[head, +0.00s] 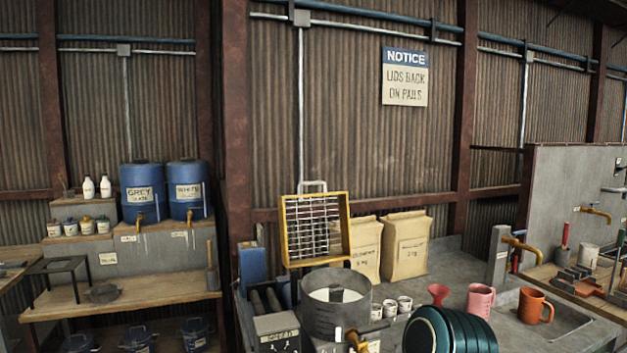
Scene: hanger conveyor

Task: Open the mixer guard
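The mixer guard (287,232) is a yellow frame with a grid of metal bars and a grey handle (313,186) on top. It stands raised, roughly upright, behind the round grey mixer bowl (337,318). The bowl's top is uncovered, and pale contents show inside. A grey box with a label (277,330) sits at the bowl's front left. Neither of my grippers shows in the head view.
Two paper sacks (405,246) stand behind the bowl. Small white cups (389,308), a red funnel (438,293), a pink jug (480,300) and an orange mug (535,306) stand right. A dark green ribbed object (455,330) is at the front. Blue drums (141,191) stand left.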

